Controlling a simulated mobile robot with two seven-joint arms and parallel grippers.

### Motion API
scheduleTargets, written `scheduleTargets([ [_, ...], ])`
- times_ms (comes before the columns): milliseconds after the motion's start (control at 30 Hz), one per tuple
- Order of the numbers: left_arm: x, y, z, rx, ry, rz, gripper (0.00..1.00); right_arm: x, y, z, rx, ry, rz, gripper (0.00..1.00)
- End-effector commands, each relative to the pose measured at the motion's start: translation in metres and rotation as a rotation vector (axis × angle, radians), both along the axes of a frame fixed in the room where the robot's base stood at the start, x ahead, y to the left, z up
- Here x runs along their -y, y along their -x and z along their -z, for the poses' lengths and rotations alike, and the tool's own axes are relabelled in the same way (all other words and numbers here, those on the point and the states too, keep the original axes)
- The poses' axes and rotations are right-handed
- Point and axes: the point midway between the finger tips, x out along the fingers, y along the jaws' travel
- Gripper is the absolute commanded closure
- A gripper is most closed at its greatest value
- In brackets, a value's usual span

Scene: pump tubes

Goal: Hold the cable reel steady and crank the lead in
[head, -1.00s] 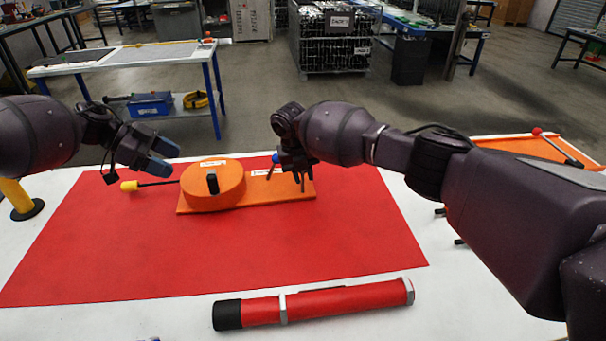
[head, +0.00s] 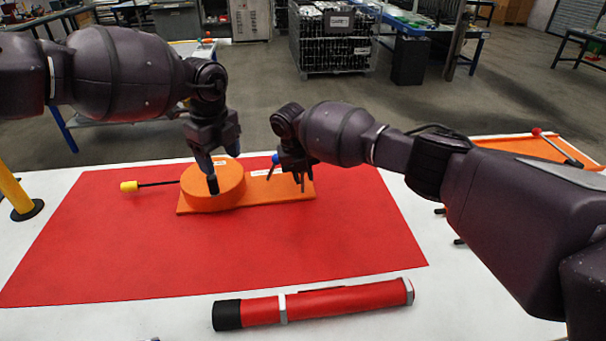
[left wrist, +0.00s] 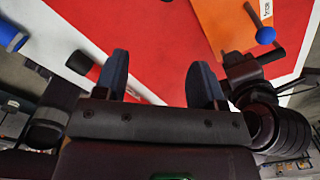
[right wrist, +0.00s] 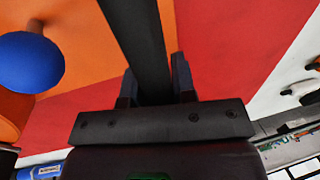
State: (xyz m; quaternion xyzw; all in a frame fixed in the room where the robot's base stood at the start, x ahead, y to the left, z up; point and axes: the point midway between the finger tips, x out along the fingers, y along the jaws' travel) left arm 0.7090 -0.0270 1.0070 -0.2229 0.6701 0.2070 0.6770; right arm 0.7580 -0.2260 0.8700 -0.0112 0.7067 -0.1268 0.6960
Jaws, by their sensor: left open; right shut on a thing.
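The cable reel is an orange drum (head: 213,198) on a flat orange base plate (head: 290,190) that extends right. The dark lead (head: 158,183) runs out left to a yellow plug (head: 128,186). My right gripper (head: 298,178) is shut on a black bar (right wrist: 138,45) at the base plate. A blue ball (right wrist: 30,60) sits beside it.
A red mat (head: 110,250) lies under the reel on a white table. A red tube with a black end (head: 340,302) lies in front. A yellow post (head: 18,195) stands at the left edge. An orange surface with a red-tipped lever (head: 537,132) is at the right.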

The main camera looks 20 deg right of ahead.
Motion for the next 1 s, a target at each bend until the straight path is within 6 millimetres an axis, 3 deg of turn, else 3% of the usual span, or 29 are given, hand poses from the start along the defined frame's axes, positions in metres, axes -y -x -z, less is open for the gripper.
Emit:
scheduleTargets([
  [300, -0.010, -0.011, 0.006, 0.193, -0.167, 0.077, 0.36, 0.001, 0.001, 0.003, -0.006, 0.006, -0.002, 1.00],
  [567, -0.014, -0.018, 0.009, 0.232, -0.188, 0.048, 0.36, 0.001, 0.001, 0.003, -0.005, 0.005, -0.002, 1.00],
  [1000, -0.022, -0.029, 0.054, 0.230, -0.188, 0.046, 0.36, 0.001, 0.001, 0.003, -0.005, 0.005, -0.002, 1.00],
])
